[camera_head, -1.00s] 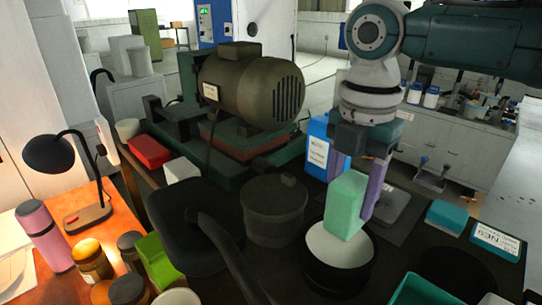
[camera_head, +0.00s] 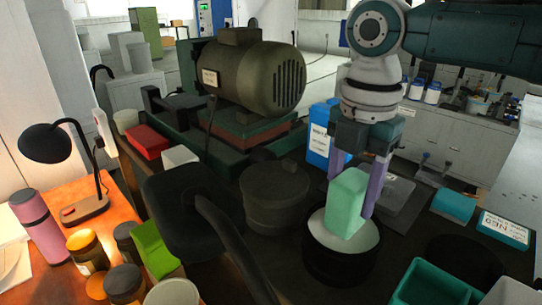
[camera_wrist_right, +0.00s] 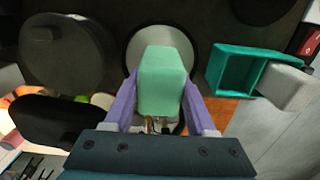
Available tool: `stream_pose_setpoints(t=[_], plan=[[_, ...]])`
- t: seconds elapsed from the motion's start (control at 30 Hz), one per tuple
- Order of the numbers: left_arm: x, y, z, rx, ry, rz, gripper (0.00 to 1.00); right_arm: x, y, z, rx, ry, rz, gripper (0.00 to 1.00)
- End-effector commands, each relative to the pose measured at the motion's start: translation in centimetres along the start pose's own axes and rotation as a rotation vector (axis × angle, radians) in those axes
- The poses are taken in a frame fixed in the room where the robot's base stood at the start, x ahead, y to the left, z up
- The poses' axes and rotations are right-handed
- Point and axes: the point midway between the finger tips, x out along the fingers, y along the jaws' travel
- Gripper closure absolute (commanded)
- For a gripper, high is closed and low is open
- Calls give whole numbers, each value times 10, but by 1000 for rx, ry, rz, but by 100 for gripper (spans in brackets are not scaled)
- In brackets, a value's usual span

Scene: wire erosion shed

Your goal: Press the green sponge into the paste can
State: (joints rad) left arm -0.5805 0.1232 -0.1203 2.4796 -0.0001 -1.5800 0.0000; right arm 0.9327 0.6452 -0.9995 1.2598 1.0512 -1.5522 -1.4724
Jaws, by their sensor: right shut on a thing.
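The green sponge (camera_head: 346,205) is a pale green block held upright between the purple fingers of my right gripper (camera_head: 353,188). The sponge also shows in the right wrist view (camera_wrist_right: 161,85). The paste can (camera_head: 338,267) is a dark round can, open on top, with a pale white surface inside. The sponge's lower end overlaps this white surface in the head view; whether it touches is hard to tell. In the right wrist view the can (camera_wrist_right: 192,48) lies behind the sponge, which hides part of it. My left gripper is not in view.
A dark lidded pot (camera_head: 274,197) stands left of the can. A blue container (camera_head: 320,140) stands behind, and a teal open bin (camera_head: 440,286) is at the front right. A big motor (camera_head: 252,75) fills the back. A desk lamp (camera_head: 48,143) stands at the left.

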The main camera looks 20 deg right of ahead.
Motion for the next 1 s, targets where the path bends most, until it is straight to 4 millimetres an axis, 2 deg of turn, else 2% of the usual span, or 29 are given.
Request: stream_pose_setpoints(t=[1.0], plan=[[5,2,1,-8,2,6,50,10,0,0,0,0,0,88]])
